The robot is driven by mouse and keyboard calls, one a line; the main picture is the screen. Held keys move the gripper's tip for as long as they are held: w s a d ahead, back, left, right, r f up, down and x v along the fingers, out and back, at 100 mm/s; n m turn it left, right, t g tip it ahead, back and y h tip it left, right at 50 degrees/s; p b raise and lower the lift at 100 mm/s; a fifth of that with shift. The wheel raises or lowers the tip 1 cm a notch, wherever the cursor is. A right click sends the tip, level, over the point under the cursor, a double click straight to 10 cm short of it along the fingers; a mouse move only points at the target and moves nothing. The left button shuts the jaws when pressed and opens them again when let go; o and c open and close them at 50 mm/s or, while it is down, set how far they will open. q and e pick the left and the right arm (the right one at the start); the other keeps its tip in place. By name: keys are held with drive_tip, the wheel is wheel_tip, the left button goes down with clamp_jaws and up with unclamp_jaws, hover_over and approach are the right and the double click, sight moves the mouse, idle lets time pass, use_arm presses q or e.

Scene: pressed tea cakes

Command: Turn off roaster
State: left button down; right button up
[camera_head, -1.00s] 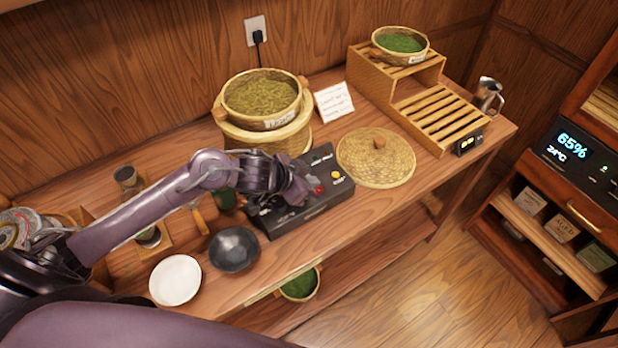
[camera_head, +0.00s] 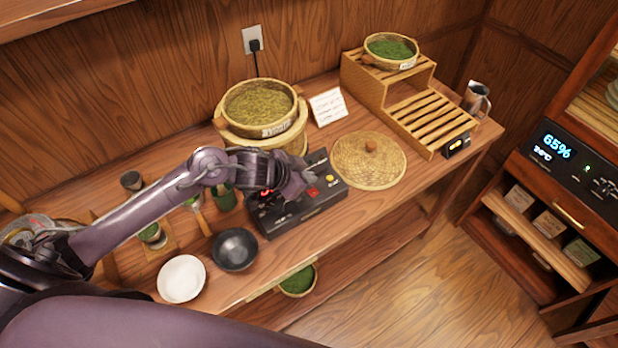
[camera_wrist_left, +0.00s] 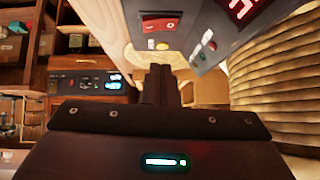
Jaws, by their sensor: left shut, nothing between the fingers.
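The black control box (camera_head: 300,212) of the roaster stands at the table's front edge. It has a red switch (camera_head: 313,192) and a yellow button (camera_head: 330,178); red lit digits show partly behind my gripper. The round bamboo roaster (camera_head: 290,138) stands behind it. My left gripper (camera_head: 304,184) is shut and empty, just above the box beside the red switch. In the left wrist view the closed fingers (camera_wrist_left: 160,72) lie below the red switch (camera_wrist_left: 160,25) and yellow button (camera_wrist_left: 162,45); contact cannot be told. Lit red digits (camera_wrist_left: 243,8) show at the top. My right gripper is not in view.
A basket of tea leaves (camera_head: 262,106) sits on the roaster. A woven lid (camera_head: 368,160) lies right of the box. A black bowl (camera_head: 235,250) and a white bowl (camera_head: 181,279) stand to its left. A slatted wooden stand (camera_head: 430,112) is at the right.

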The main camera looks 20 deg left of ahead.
use_arm(q)
drive_tip(key=shift+b+v, duration=0.8)
drive_tip(key=shift+v, duration=0.45)
drive_tip(key=a+v, duration=0.1)
drive_tip(key=v, duration=0.6)
drive_tip(key=shift+w+r+b, duration=0.2)
drive_tip(key=shift+w+b, duration=0.1)
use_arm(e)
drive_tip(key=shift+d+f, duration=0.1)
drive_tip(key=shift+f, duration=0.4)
use_arm(q)
drive_tip(key=shift+a, duration=0.2)
drive_tip(key=shift+d, duration=0.1)
